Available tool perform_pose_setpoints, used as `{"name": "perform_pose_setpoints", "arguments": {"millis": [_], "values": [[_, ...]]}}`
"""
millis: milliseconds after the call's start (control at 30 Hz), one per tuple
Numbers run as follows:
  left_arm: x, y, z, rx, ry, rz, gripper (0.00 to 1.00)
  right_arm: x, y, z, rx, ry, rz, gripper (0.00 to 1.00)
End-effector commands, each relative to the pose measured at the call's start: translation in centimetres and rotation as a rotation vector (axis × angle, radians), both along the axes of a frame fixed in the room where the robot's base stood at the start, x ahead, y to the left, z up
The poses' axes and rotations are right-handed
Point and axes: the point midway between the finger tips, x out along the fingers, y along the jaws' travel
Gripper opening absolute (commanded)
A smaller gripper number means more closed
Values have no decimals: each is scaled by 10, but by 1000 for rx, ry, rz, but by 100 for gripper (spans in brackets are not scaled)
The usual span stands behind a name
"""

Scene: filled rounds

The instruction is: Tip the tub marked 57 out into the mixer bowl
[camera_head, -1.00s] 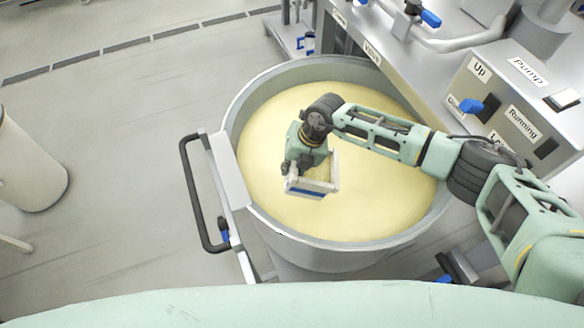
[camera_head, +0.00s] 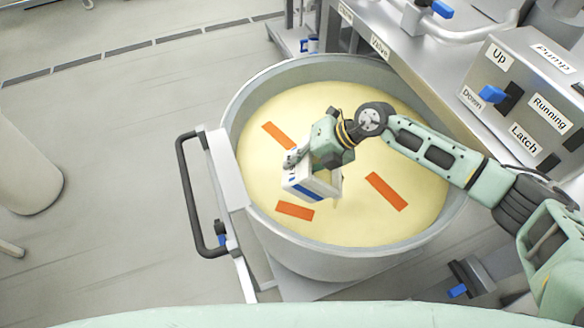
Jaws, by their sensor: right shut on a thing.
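The mixer bowl (camera_head: 235,120) is a large round metal bowl with a pale yellow mass (camera_head: 290,110) in it. My right gripper (camera_head: 296,160) is over the middle of the bowl, shut on a small white tub (camera_head: 312,187) with a blue stripe. The tub is tilted, and its opening is turned away from view. I cannot read a number on it. A faint yellowish streak shows just below the tub. Three flat orange strips show over the yellow mass, one at the upper left (camera_head: 278,136), one at the lower left (camera_head: 295,211) and one at the right (camera_head: 386,191). My left gripper is not in view.
A dark handle (camera_head: 186,200) stands out at the bowl's left side. A control box (camera_head: 520,105) with a blue switch and labels such as Up, Pump and Latch stands at the right. A pale round container (camera_head: 25,170) is at the far left. The floor between is clear.

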Motion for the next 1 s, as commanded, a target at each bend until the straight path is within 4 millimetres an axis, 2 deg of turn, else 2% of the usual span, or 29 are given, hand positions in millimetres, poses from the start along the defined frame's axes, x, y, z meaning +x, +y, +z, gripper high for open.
{"name": "perform_pose_setpoints", "arguments": {"millis": [33, 1000], "values": [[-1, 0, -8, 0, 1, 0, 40, 1, 0, 0, 21, -3, -1, 0], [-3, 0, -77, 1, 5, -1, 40, -1, -17, 17, 301, -28, -1, 0]]}}
